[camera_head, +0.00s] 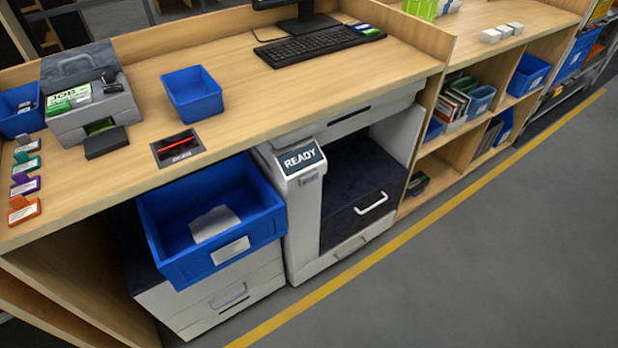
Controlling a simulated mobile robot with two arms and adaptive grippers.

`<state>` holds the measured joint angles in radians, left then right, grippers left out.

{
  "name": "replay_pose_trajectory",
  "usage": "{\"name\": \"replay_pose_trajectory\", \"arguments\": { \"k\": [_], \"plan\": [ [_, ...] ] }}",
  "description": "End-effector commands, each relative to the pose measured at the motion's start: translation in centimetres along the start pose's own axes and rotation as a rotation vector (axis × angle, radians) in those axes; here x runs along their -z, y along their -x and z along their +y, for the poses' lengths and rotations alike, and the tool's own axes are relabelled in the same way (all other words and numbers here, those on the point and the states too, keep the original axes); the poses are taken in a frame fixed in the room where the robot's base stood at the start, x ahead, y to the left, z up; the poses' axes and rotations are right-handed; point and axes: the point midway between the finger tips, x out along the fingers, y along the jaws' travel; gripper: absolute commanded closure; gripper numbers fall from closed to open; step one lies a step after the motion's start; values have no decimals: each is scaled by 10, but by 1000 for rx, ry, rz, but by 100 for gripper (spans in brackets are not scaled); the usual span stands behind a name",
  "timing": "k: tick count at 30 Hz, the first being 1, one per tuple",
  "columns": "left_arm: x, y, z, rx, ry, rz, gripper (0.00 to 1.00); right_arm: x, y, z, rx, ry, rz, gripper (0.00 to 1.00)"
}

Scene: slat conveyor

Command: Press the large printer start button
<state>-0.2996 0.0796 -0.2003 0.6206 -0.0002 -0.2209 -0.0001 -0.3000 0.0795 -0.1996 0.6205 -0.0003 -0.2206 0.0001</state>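The large printer (304,222) is a white and dark machine under the wooden counter. Its tilted panel has a dark display (300,159) reading "READY". A small grey part (309,178) sits just below the display; I cannot tell whether it is the start button. A dark drawer front with a white handle (371,203) is at the printer's right. Neither of my grippers is in view.
A large blue bin (180,265) sits left of the large printer on a white drawer unit (228,296). Grey floor (480,250) in front is clear.

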Motion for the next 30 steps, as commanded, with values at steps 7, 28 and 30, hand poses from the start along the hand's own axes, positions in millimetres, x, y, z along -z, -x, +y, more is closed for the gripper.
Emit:
{"name": "replay_pose_trajectory", "arguments": {
  "k": [7, 28, 30],
  "plan": [
    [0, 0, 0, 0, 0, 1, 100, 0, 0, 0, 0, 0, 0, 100],
    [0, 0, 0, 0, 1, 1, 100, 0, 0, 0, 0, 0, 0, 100],
    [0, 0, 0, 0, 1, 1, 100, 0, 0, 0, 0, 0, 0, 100]
  ]
}}
